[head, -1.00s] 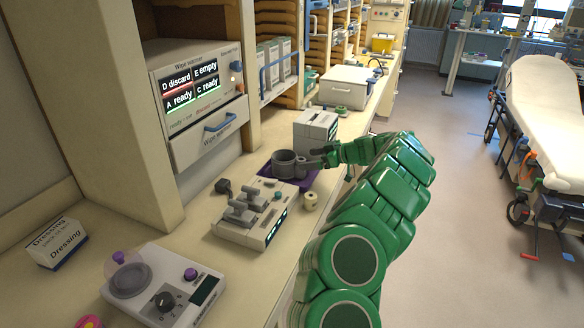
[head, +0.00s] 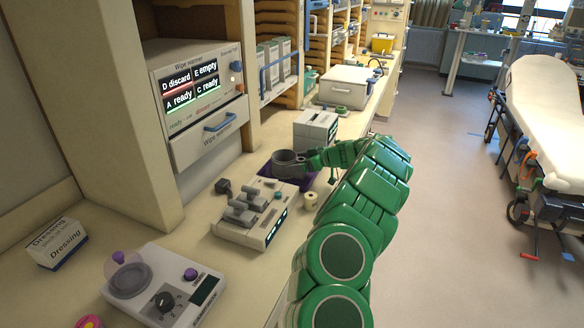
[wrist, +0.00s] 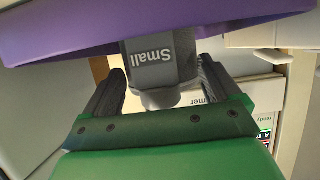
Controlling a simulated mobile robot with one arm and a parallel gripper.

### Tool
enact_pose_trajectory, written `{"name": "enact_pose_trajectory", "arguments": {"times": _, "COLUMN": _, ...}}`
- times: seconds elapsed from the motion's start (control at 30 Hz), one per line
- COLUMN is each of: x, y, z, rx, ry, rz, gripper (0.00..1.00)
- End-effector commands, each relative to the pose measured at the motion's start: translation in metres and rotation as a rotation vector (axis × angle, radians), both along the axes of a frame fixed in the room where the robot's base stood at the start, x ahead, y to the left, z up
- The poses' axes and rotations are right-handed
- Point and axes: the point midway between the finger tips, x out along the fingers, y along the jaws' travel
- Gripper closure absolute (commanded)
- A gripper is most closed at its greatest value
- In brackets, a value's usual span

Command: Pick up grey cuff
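The grey cuff (head: 286,161), a ring shape, sits on a purple mat or tray (head: 296,182) on the counter. In the wrist view the grey cuff (wrist: 158,66) carries the word "Small", upside down, below the purple tray (wrist: 60,38) in the picture. My gripper (head: 303,162) is at the cuff's right side. In the wrist view my gripper (wrist: 160,78) has its two dark fingers apart, one on each side of the cuff. A gap shows at the left finger; the right finger is very close to the cuff, and contact there is unclear.
A grey device with levers (head: 250,215) stands in front of the tray. A small cream spool (head: 310,200) is beside the tray. A grey box (head: 316,130) stands behind it. A dial device (head: 160,285) and a Dressing box (head: 57,243) are nearer.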

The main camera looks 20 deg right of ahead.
Motion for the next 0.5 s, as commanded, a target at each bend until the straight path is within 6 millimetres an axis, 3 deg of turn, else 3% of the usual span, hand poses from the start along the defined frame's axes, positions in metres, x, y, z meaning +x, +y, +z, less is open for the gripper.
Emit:
{"name": "enact_pose_trajectory", "arguments": {"times": 0.03, "x": -0.0001, "y": -0.0001, "z": 0.0000, "rx": 0.000, "ry": 0.000, "rz": 0.000, "gripper": 0.21}}
{"name": "enact_pose_trajectory", "arguments": {"times": 0.2, "x": -0.0001, "y": -0.0001, "z": 0.0002, "rx": 0.000, "ry": 0.000, "rz": 0.000, "gripper": 0.47}}
{"name": "enact_pose_trajectory", "arguments": {"times": 0.5, "x": 0.0000, "y": -0.0001, "z": 0.0030, "rx": 0.000, "ry": -0.001, "rz": 0.000, "gripper": 0.47}}
